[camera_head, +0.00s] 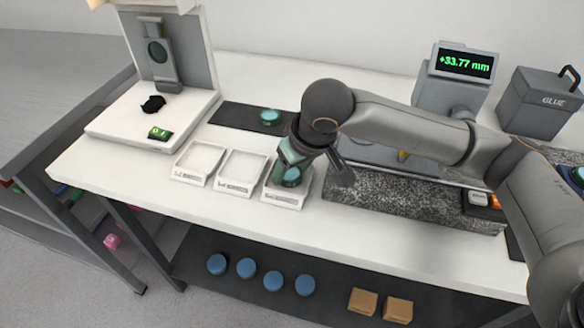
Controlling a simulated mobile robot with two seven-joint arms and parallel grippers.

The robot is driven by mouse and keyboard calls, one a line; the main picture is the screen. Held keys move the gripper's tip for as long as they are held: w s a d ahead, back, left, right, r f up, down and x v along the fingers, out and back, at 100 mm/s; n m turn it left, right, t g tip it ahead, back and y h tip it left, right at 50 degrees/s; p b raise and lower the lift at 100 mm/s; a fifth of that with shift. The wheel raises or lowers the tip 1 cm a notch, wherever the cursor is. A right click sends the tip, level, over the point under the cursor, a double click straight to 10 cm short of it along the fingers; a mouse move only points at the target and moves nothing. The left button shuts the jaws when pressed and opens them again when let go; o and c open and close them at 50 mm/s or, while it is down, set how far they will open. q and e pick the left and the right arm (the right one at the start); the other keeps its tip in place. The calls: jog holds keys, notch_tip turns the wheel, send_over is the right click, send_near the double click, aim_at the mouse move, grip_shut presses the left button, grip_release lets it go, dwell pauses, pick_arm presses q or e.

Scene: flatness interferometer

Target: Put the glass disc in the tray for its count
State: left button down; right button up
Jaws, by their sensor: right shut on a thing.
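My right gripper (289,170) reaches in from the right and points down over the rightmost of three white trays. It is shut on a teal glass disc (292,177), partly hidden by the fingers. The disc is in or just above the right tray (286,201); I cannot tell if it touches the bottom. The middle tray (240,172) and left tray (198,163) look empty. Their front labels are too small to read. The interferometer (165,60) stands at the back left with a small green display (160,133) that seems to read 01. My left gripper is not in view.
Another teal disc (270,117) lies on a dark mat (232,117) behind the trays. A granite slab (410,203) lies right of them under my arm. Blue discs (246,268) sit on the lower shelf.

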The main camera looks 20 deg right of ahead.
jog(key=shift+f, duration=0.1)
jog(key=o, duration=1.1)
jog(key=shift+r, duration=0.35)
jog(key=p+v, duration=0.2)
jog(key=v, duration=0.9)
jog(key=shift+s+r, duration=0.25)
jog(key=shift+s, duration=0.05)
